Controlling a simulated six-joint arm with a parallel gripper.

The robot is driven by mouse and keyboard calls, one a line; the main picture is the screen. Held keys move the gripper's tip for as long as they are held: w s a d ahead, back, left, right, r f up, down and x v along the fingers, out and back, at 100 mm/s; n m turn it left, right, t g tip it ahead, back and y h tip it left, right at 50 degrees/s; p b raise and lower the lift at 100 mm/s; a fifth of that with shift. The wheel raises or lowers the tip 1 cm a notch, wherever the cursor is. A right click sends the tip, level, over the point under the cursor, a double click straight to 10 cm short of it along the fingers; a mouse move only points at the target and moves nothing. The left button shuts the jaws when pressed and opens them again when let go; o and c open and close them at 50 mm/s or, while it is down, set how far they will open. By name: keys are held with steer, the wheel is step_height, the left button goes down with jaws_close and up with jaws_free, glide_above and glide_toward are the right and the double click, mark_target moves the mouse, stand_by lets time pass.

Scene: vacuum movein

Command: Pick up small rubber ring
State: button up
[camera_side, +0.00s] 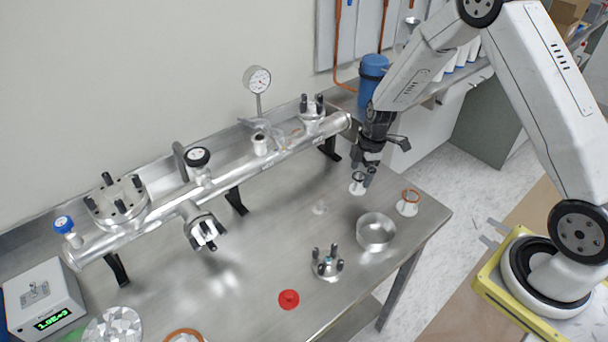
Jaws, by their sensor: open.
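A small orange-brown ring (411,195) sits on top of a small pale metal piece at the right end of the steel table (270,268). A larger orange-brown ring (185,333) lies at the table's front edge, partly cut off by the frame. My gripper (364,178) points down over the table's right end, to the left of the small ring and apart from it. It is open. A small pale piece (357,187) shows at its fingertips, and I cannot tell whether they touch it.
A metal cup-like ring (376,232), a small bolted flange (327,264) and a red cap (288,299) stand on the table. A long metal pipe (225,188) with a gauge (258,80) runs along the back. A display box (45,302) is at left.

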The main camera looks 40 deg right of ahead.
steer(key=c, duration=1.2)
steer(key=shift+o, duration=0.2)
steer(key=shift+r, duration=1.7)
steer(key=s+a+r, duration=0.1)
steer(key=s+r, duration=0.9)
steer(key=s, duration=0.4)
steer(key=shift+a, duration=0.4)
